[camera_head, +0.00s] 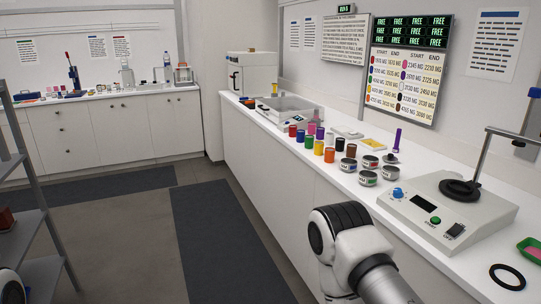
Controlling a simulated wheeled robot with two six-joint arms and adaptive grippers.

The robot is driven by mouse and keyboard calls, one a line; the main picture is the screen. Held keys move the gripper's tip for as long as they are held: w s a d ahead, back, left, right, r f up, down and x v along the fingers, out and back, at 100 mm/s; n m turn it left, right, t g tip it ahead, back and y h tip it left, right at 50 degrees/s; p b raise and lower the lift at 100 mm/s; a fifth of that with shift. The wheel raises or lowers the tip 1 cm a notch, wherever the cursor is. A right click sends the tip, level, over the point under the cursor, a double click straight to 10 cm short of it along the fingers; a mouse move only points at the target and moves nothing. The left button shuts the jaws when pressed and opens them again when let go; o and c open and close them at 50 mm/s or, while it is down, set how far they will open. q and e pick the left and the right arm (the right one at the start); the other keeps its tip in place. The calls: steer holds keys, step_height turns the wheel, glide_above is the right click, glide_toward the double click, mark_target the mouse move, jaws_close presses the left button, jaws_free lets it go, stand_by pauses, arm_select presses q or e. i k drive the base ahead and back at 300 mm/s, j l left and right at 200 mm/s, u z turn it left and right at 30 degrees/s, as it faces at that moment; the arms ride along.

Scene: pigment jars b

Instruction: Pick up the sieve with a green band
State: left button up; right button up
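Several small round metal sieves stand close together on the right-hand white counter, beyond my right arm. The front one (368,178) seems to carry the green band, but the bands are too small to tell surely. The other sieves stand beside it: one (348,165) at the left, one (370,162) behind and one (390,173) at the right. A link of my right arm shows at the bottom, in front of the counter. Neither of my grippers is in view.
Several coloured jars (318,147) stand left of the sieves. A white device with a dark ring (445,217) stands to their right. A black ring (507,277) and a green tray (525,245) lie near the right edge. A grey shelf rack (45,215) stands at left.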

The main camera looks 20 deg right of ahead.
mark_target(368, 179)
steer(key=i+j+z, duration=0.1)
steer(key=i, duration=0.35)
steer(key=i+j+z, duration=0.1)
steer(key=i, duration=0.35)
steer(key=i+j+z, duration=0.15)
steer(key=i, duration=0.25)
steer(key=i+j+z, duration=0.15)
steer(key=z, duration=0.3)
steer(key=i+j+z, duration=0.25)
steer(key=z, duration=0.2)
steer(key=i+j+z, duration=0.3)
steer(key=z, duration=0.15)
steer(key=i+j+z, duration=0.15)
steer(key=j+z, duration=0.25)
steer(key=i+j+z, duration=0.1)
steer(key=j+z, duration=0.7)
steer(key=j, duration=0.2)
